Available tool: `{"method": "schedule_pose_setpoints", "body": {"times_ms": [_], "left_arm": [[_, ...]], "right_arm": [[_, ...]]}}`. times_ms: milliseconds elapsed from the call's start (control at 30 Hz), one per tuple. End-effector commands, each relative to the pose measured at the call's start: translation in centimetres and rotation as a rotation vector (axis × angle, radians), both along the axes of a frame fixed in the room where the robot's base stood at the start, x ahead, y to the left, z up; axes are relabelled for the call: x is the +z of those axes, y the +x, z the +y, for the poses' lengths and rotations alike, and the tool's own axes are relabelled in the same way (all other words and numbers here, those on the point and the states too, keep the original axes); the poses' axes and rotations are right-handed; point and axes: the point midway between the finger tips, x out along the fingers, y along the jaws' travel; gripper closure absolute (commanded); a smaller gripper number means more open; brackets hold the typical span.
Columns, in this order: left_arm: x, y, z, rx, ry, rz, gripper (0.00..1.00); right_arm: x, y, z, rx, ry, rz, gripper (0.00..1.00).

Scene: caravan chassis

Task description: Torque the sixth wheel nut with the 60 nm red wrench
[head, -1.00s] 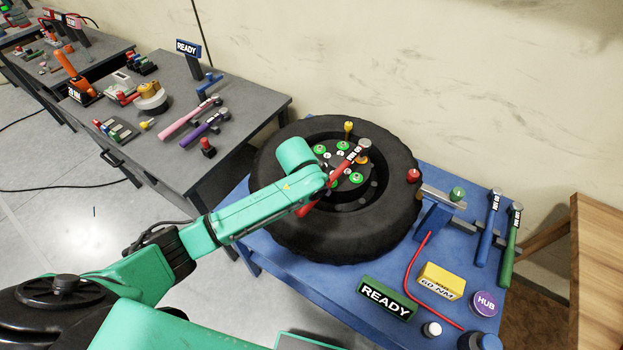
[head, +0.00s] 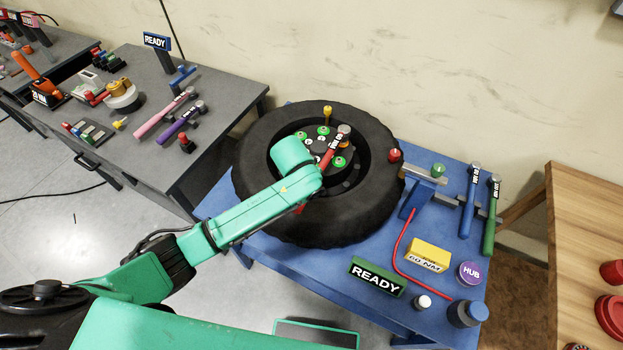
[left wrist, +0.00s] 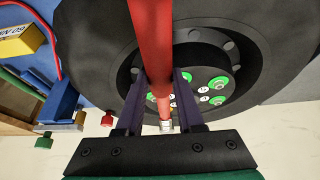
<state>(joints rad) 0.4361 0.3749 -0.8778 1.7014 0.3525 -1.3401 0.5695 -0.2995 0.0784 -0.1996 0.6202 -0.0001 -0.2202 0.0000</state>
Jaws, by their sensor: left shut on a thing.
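The tyre and wheel (head: 262,215) lie flat on the blue table. Green-marked nuts (head: 324,131) ring the dark hub; they also show in the left wrist view (left wrist: 218,83). The red wrench (head: 333,150) slants over the hub, its silver head (head: 343,130) at the upper right of the nut ring. An orange mark shows beside the head; whether the head sits on a nut is hidden. My left gripper (left wrist: 158,85) is shut on the wrench's red handle (left wrist: 152,45); my arm covers the grip in the head view. My right gripper is not in view.
A READY sign (head: 377,277), a yellow 60 NM block (head: 428,251) and a purple HUB disc (head: 469,273) are at the front. A grey bench (head: 215,110) stands left.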

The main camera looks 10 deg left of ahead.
Motion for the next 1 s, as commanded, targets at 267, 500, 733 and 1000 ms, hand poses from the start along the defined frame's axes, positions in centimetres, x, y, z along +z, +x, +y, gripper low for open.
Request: {"method": "schedule_pose_setpoints", "body": {"times_ms": [267,500,733,1000], "left_arm": [[-0.6,0.1,-0.1,-0.001,-0.002,-0.005,1.0],[-1.2,0.1,-0.1,-0.001,-0.002,-0.004,1.0],[-1.1,0.3,0.4,-0.018,0.0,-0.003,1.0],[-1.1,0.7,1.4,-0.065,0.0,-0.001,1.0]], "right_arm": [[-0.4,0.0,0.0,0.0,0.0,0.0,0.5],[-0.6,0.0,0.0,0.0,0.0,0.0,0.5],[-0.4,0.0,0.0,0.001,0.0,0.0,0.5],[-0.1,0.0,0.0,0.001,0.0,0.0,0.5]]}}
